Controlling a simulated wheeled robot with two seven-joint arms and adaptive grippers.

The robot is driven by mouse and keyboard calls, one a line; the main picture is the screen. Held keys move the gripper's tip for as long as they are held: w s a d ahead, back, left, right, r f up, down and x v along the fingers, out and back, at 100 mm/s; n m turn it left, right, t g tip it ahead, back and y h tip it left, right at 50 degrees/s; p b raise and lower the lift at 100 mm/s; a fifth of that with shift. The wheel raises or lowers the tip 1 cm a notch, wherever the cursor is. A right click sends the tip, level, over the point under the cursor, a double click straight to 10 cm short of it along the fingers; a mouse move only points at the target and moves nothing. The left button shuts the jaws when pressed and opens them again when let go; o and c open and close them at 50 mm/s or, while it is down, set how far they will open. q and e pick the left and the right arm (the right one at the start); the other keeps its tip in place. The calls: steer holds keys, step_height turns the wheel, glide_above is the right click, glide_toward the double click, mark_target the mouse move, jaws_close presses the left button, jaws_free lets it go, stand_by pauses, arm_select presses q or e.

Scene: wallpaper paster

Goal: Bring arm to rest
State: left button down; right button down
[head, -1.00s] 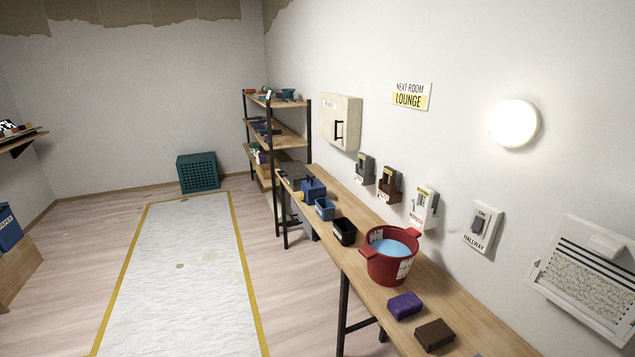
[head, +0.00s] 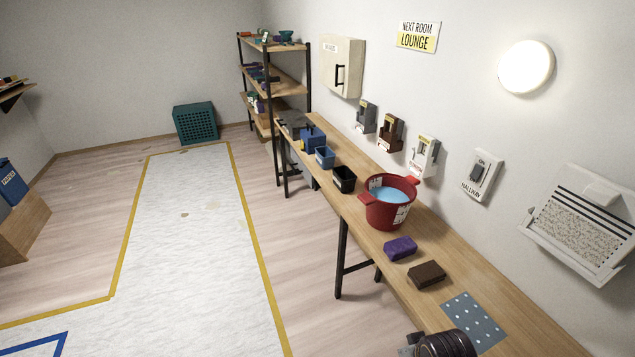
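Neither gripper's fingers show in the head view. A dark, ribbed, rounded part with a small grey piece beside it is cut off by the bottom edge, right of centre, over the near edge of the long wooden bench (head: 500,283). It looks like part of my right arm, but I cannot be sure. No part of my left arm shows.
A red bucket of blue liquid (head: 378,213), a purple block (head: 400,248), a brown block (head: 427,275) and a dotted grey plate (head: 474,319) lie on the bench. A teal crate (head: 195,124) and shelf rack (head: 277,91) stand behind. The floor left is open.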

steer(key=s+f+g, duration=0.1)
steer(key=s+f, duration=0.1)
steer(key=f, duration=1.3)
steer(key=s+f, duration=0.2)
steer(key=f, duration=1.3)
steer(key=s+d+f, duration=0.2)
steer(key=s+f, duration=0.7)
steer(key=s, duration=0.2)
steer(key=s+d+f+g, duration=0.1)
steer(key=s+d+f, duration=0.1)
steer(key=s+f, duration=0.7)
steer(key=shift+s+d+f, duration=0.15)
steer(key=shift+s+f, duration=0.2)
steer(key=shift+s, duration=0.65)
